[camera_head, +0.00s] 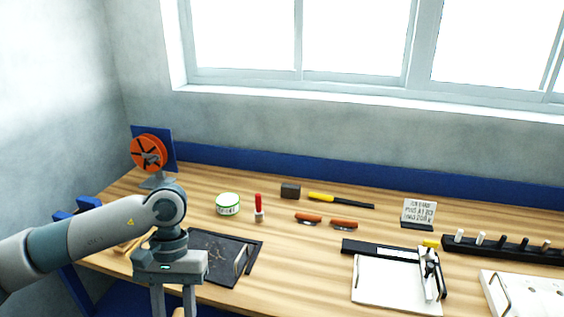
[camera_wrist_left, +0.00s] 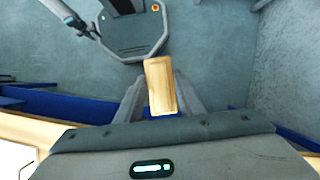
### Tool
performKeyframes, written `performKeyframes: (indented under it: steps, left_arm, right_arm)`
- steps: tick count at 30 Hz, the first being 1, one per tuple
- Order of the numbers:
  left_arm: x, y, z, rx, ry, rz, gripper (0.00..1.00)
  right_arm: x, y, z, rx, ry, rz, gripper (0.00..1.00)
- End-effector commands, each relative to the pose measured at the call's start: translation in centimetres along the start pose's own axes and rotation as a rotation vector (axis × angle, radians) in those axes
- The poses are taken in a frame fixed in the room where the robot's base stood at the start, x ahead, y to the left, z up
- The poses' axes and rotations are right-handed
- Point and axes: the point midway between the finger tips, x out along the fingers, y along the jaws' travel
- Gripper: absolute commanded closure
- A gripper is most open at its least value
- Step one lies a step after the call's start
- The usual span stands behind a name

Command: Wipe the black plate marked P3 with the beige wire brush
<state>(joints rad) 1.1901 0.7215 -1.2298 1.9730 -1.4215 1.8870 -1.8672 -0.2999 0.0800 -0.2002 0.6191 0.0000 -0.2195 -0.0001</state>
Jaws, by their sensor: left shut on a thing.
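My left gripper (camera_head: 175,302) points down at the bottom edge of the head view, in front of the bench and to the left of the black plate. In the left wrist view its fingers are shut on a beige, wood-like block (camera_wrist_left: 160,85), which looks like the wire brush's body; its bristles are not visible. The black plate (camera_head: 212,262) lies flat on the bench, partly hidden by my left arm. Light scratches or marks show on it, but I cannot read P3. My right gripper is out of view.
A grey upright piece (camera_head: 241,260) stands at the plate's right side. Behind are a green-white tin (camera_head: 228,204), a red-handled tool (camera_head: 258,205) and an orange reel (camera_head: 148,152). A clipboard-like white board (camera_head: 385,282) lies to the right. Bare wood separates it from the plate.

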Motion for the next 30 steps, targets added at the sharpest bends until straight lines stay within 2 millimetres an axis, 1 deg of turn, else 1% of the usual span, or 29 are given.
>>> performKeyframes:
  steps: [6,8,10,14,21,24,27,30]
  left_arm:
    - [0.2,0.0,0.0,-0.001,0.000,0.001,0.98]
    - [0.6,0.1,-0.1,-0.002,-0.001,0.002,0.98]
    - [1.4,0.1,-0.3,-0.003,-0.002,0.002,0.98]
    - [4.2,0.1,-0.9,-0.004,-0.006,0.003,0.98]
    - [10.9,0.1,-1.7,-0.004,-0.006,0.004,0.98]
    - [12.9,0.1,-1.8,-0.004,-0.004,0.002,0.98]
    - [13.9,0.1,-1.9,-0.002,-0.001,0.002,0.98]
    - [14.2,0.1,-1.9,-0.002,0.001,0.001,0.98]
  right_arm:
    - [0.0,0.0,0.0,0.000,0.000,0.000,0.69]
    - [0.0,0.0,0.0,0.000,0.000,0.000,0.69]
    - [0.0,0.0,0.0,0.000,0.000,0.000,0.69]
    - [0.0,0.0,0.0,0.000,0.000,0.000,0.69]
    - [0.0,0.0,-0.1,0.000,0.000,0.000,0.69]
    - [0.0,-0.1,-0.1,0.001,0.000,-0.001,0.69]
    - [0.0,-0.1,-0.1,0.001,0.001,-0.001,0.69]
    - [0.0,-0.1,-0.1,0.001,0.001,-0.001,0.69]
